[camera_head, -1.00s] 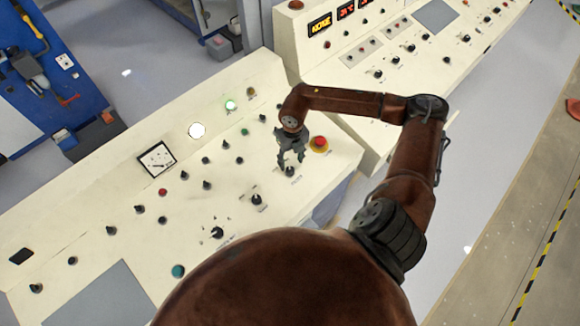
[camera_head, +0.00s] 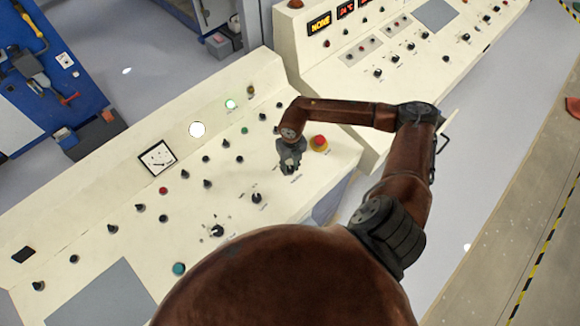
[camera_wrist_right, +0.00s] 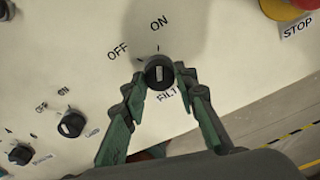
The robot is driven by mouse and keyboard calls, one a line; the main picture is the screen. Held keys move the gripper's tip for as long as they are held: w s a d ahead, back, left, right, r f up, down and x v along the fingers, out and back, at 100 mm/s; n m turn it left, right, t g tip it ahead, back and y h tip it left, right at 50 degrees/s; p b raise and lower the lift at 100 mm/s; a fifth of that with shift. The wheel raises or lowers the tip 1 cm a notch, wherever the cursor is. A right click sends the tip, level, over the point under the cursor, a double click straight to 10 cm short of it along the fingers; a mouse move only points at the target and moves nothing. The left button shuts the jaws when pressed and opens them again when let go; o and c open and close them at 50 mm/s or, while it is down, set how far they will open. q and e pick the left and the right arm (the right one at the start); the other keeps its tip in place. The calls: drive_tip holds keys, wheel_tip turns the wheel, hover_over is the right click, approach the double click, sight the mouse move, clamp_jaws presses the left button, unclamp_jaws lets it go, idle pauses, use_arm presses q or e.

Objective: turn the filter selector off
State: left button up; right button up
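The filter selector (camera_wrist_right: 159,73) is a round black knob with a white pointer mark on the cream panel. Its pointer stands roughly straight up towards the ON label (camera_wrist_right: 159,22); the OFF label (camera_wrist_right: 117,51) is up and left of it. The "FILT..." label below is partly covered by a finger. My right gripper (camera_wrist_right: 161,75) is open, with one fingertip on each side of the knob; firm contact is not visible. In the head view my right gripper (camera_head: 290,158) is over the knob and mostly hides it. My left gripper is not in view.
A red emergency stop button on a yellow base (camera_head: 319,144) stands just right of the gripper. Another ON/OFF knob (camera_wrist_right: 71,124) lies to the left in the wrist view. Several knobs and lamps cover the sloping console (camera_head: 100,195).

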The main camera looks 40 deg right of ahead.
drive_tip(key=c, duration=0.6)
drive_tip(key=shift+f+n+b, duration=0.15)
drive_tip(key=shift+n+b, duration=1.05)
drive_tip(key=n+b, duration=0.3)
drive_tip(key=shift+n+h, duration=0.3)
drive_tip(key=n+b, duration=0.2)
drive_tip(key=n, duration=0.2)
drive_tip(key=shift+b, duration=0.4)
drive_tip(key=shift+n+b, duration=0.6)
drive_tip(key=shift+n, duration=0.2)
drive_tip(key=shift+r, duration=0.2)
